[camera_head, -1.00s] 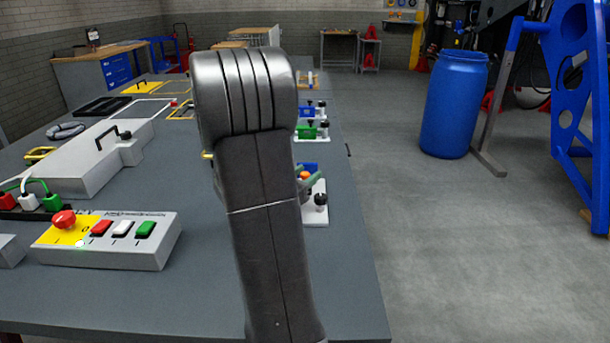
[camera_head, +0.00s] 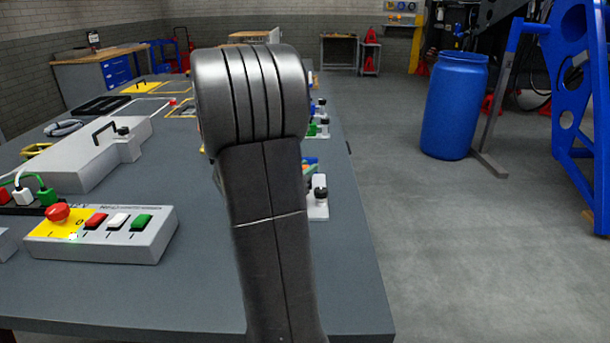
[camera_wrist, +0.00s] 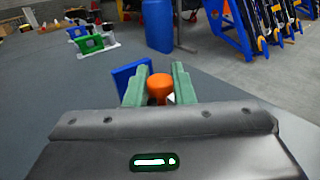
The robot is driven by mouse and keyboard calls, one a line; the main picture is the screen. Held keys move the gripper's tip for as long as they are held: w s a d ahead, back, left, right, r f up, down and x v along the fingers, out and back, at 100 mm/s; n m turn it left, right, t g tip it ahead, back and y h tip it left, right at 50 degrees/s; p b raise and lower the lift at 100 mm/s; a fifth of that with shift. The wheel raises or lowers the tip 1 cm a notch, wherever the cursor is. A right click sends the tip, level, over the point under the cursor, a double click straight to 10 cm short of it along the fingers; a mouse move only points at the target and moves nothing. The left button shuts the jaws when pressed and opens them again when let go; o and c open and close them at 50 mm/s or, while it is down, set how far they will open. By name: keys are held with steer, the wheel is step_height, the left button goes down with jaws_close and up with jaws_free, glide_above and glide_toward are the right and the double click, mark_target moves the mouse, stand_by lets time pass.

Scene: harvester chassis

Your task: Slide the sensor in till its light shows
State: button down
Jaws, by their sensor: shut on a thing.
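My gripper (camera_wrist: 159,87) is shut on the orange sensor (camera_wrist: 158,89), which sits between its two green fingers in the wrist view. A blue bracket (camera_wrist: 124,76) stands close by, just left of and partly behind the left finger. Whether the sensor is inside the bracket's opening cannot be told. No lit light shows on the sensor's visible part. In the head view my arm covers most of the gripper and sensor. A sliver of the blue bracket (camera_head: 311,160) and its white base plate (camera_head: 318,208) with a black knob show beside my arm.
Similar stations with a green bracket (camera_wrist: 89,44) and another blue one stand farther along the table. A grey control box (camera_head: 100,245) with a red button and a pale casing (camera_head: 85,160) lie left. The table's right edge is near; open floor and a blue barrel (camera_head: 453,105) lie beyond.

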steer(key=c, duration=1.3)
jaws_free()
steer(key=b+v, duration=0.1)
steer(key=v, duration=1.2)
steer(key=shift+s+a, duration=0.25)
steer(key=shift+s, duration=0.05)
